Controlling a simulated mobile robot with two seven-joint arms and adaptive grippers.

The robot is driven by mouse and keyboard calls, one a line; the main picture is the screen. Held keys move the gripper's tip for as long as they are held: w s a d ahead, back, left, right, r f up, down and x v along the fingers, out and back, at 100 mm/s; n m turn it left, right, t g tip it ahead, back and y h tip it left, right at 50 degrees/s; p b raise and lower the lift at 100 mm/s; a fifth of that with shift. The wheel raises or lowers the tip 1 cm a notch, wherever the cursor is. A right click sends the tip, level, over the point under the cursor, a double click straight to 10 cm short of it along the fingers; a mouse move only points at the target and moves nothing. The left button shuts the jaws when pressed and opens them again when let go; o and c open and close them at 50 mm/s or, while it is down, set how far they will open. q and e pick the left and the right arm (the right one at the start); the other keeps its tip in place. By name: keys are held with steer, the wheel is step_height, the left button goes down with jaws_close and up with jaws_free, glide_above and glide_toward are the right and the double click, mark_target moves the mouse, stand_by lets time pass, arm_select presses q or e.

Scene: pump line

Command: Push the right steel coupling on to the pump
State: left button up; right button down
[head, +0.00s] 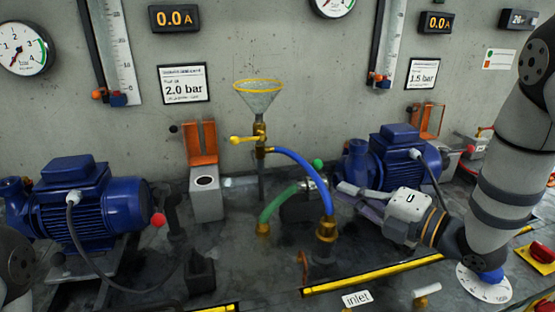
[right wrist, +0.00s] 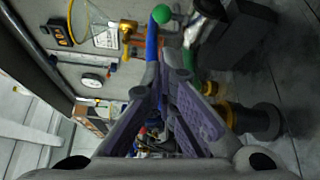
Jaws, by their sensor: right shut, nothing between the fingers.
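The right blue pump (head: 392,158) stands right of centre in the head view. To its left, a shiny steel part with a green ball knob (head: 318,163) looks like the right steel coupling (head: 313,184); hoses partly cover it, and I cannot tell whether it touches the pump. My right gripper (head: 346,189) is shut and empty, in front of the pump and to the right of the coupling. In the right wrist view its fingers (right wrist: 160,80) point towards the green knob (right wrist: 162,14) and the steel part (right wrist: 190,27). My left gripper is out of view.
A blue hose (head: 310,172) and a green hose (head: 276,203) arch close to the coupling. A brass fitting (head: 326,231) stands in front. A funnel (head: 258,98) with a yellow valve stands behind. Another blue pump (head: 75,208) is at left. A yellow-striped edge (head: 370,276) runs in front.

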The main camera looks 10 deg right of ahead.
mark_target(314, 168)
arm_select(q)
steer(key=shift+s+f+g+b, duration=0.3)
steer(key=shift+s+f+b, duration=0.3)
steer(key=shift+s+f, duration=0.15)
arm_select(e)
steer(key=x, duration=0.9)
steer(key=shift+w+a, duration=0.2)
steer(key=shift+w, duration=0.1)
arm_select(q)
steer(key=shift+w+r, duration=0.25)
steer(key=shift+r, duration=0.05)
arm_select(e)
steer(key=d, duration=0.3)
steer(key=shift+r, duration=0.1)
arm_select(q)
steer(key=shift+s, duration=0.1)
arm_select(e)
steer(key=shift+d, duration=0.1)
